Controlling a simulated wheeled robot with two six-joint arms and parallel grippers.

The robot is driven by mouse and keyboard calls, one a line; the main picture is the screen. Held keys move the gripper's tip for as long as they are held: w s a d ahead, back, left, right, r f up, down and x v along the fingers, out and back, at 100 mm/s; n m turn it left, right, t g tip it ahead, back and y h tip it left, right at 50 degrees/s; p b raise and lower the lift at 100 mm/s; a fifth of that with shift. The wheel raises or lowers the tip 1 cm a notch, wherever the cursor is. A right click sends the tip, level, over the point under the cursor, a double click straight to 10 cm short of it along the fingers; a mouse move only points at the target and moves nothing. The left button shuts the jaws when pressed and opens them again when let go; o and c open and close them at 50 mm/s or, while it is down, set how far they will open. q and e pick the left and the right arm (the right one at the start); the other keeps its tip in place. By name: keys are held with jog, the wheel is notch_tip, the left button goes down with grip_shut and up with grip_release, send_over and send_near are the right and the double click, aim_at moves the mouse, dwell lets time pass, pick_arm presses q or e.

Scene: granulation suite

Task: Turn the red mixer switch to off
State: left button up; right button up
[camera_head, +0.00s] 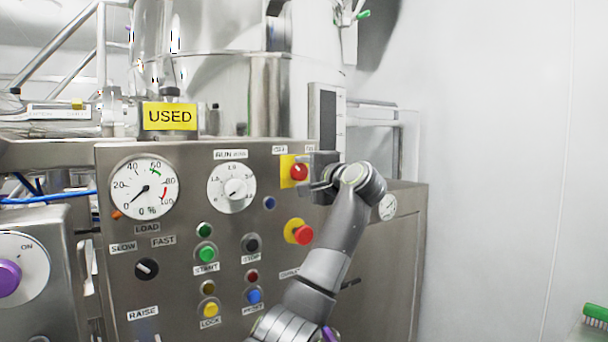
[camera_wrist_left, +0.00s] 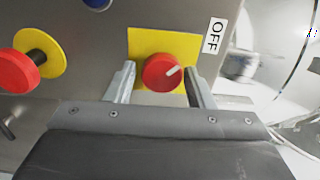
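The red mixer switch (camera_head: 299,172) is a round knob on a yellow plate (camera_head: 287,166) at the panel's upper right. In the left wrist view the knob (camera_wrist_left: 160,75) has a white mark pointing to the upper right, and an OFF label (camera_wrist_left: 214,35) sits beside the yellow plate (camera_wrist_left: 140,42). My left gripper (camera_head: 316,180) is in front of the switch from the right. In the left wrist view its fingers (camera_wrist_left: 161,80) are parted on either side of the knob, with a small gap visible on each side. My right gripper is not in view.
A red emergency-style button (camera_head: 303,234) on a yellow disc is below the switch. Several coloured buttons, a load gauge (camera_head: 144,188) and a run dial (camera_head: 231,188) fill the panel to the left. A yellow USED sign (camera_head: 170,116) is above. Blank wall (camera_head: 510,170) lies to the right.

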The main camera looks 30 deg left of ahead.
pick_arm(q)
jog(key=shift+o, duration=1.1)
jog(key=shift+d, duration=0.15)
jog(key=b+v, duration=0.3)
jog(key=v, duration=1.4)
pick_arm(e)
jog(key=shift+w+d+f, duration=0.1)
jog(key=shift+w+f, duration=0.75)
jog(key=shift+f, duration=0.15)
pick_arm(q)
jog(key=shift+s, duration=0.1)
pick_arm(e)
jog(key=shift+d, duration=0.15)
